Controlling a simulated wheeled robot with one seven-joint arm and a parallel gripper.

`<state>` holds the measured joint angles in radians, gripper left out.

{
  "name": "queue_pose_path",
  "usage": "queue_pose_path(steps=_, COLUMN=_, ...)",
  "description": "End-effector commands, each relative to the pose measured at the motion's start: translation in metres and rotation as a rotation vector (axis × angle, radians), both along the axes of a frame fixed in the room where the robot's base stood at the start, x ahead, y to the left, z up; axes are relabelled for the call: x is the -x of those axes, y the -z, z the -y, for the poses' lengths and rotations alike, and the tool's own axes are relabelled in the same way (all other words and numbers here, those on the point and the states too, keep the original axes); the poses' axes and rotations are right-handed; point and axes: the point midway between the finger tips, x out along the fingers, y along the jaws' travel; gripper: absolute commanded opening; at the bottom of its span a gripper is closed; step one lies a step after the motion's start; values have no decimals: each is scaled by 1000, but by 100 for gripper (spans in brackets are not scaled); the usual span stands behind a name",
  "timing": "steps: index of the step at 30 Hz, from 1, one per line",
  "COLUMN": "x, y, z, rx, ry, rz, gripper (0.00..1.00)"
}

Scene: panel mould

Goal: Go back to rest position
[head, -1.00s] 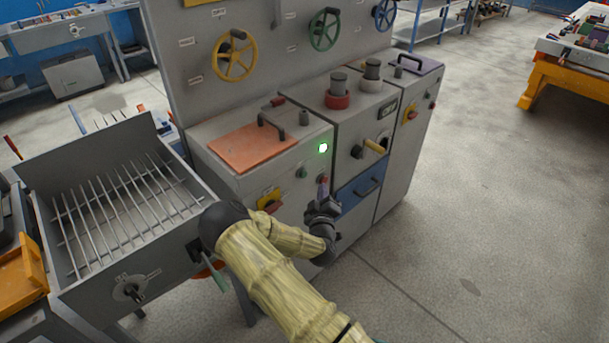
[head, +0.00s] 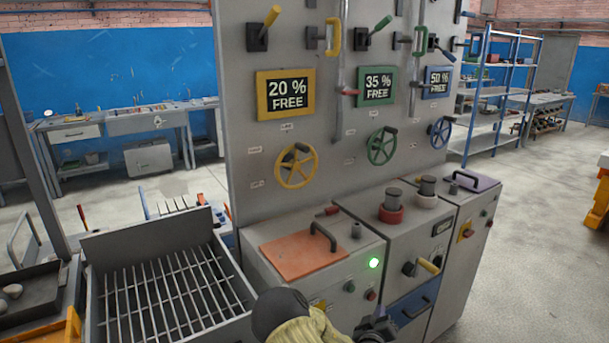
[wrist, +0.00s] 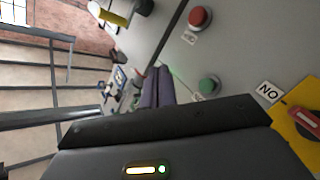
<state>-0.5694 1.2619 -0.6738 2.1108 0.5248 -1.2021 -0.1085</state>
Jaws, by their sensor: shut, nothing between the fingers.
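My gripper (head: 378,312) shows at the bottom edge of the head view, in front of the grey machine cabinet (head: 352,258). Part of it and most of my arm are cut off by the frame. In the wrist view the two fingers (wrist: 157,88) are together with nothing between them. A green button (wrist: 208,85) and a red button (wrist: 199,18) on the cabinet front lie close to the fingers there, apart from them.
A grill tray (head: 172,295) stands left of the cabinet. A yellow handle (head: 429,266) and a blue drawer (head: 410,303) are on the cabinet front. Handwheels and signs cover the upright panel (head: 340,120). Open floor (head: 540,240) lies to the right.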

Motion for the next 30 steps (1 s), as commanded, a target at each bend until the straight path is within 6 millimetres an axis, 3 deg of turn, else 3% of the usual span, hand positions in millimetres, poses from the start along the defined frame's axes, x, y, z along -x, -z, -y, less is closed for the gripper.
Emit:
queue_pose_path(steps=1, x=5, y=-9, z=7, rx=-65, ry=45, rz=-32, gripper=0)
queue_pose_path(steps=7, x=31, y=-17, z=13, rx=-304, ry=170, rz=-202, gripper=0)
queue_pose_path(steps=14, x=68, y=-42, z=-3, rx=-544, ry=237, rz=-393, gripper=0)
queue_pose_path(steps=23, x=130, y=-98, z=-39, rx=-762, ry=232, rz=-636, gripper=0)
queue_pose_path(steps=30, x=194, y=-153, z=-63, rx=-834, ry=193, rz=-820, gripper=0)
